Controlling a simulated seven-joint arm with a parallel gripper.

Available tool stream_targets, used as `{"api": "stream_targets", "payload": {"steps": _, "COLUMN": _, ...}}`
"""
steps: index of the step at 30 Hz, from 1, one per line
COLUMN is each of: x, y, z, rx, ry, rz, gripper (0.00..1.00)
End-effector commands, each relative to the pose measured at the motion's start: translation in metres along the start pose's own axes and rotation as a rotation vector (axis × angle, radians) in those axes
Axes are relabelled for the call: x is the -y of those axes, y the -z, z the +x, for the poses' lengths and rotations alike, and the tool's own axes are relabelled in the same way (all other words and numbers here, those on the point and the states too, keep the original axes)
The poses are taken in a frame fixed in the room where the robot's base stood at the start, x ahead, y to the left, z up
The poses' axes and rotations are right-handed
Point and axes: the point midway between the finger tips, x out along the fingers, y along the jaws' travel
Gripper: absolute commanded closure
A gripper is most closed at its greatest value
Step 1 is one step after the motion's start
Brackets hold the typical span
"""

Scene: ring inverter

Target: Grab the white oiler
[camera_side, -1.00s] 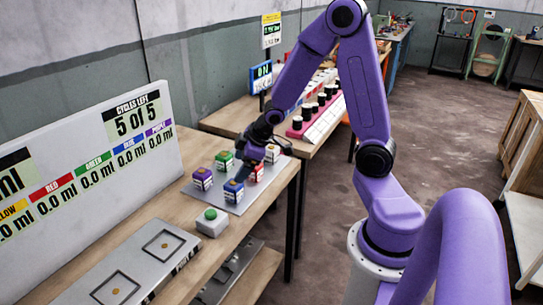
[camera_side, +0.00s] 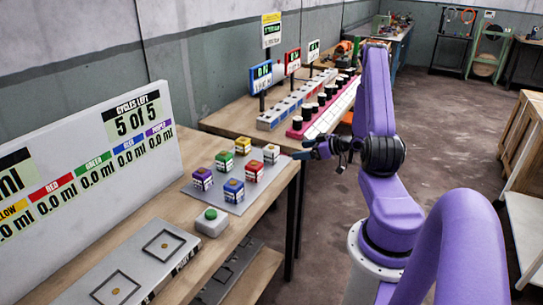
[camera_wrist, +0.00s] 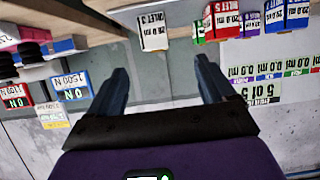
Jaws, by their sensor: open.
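The white oiler (camera_side: 271,153) is a small block standing upright at the right back of the grey plate (camera_side: 226,208). In the wrist view, which is upside down, the white oiler (camera_wrist: 153,32) shows beyond and between the fingers. My gripper (camera_side: 298,154) is just right of it in the side view, off the table's edge and pointing left towards it. In the wrist view my gripper (camera_wrist: 160,72) has its two fingers wide apart with nothing between them, short of the oiler.
The purple (camera_side: 203,179), green (camera_side: 224,160), yellow (camera_side: 243,145), red (camera_side: 254,171) and blue (camera_side: 233,190) oilers share the plate. A green-button box (camera_side: 212,222) stands in front.

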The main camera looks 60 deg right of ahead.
Motion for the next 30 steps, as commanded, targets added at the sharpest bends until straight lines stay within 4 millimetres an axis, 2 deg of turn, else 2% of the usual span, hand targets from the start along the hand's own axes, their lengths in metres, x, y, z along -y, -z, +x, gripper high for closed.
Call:
{"api": "stream_targets", "payload": {"steps": 2, "x": -0.003, "y": -0.002, "z": -0.003, "rx": -0.018, "ry": -0.007, "rz": 0.013, "gripper": 0.17}}
{"api": "stream_targets", "payload": {"steps": 5, "x": -0.003, "y": -0.002, "z": 0.004, "rx": -0.024, "ry": -0.007, "rz": 0.013, "gripper": 0.17}}
{"api": "stream_targets", "payload": {"steps": 21, "x": -0.004, "y": 0.0, "z": 0.101, "rx": -0.022, "ry": -0.006, "rz": 0.012, "gripper": 0.17}}
{"api": "stream_targets", "payload": {"steps": 30, "x": -0.005, "y": 0.001, "z": 0.122, "rx": -0.021, "ry": -0.008, "rz": 0.014, "gripper": 0.17}}
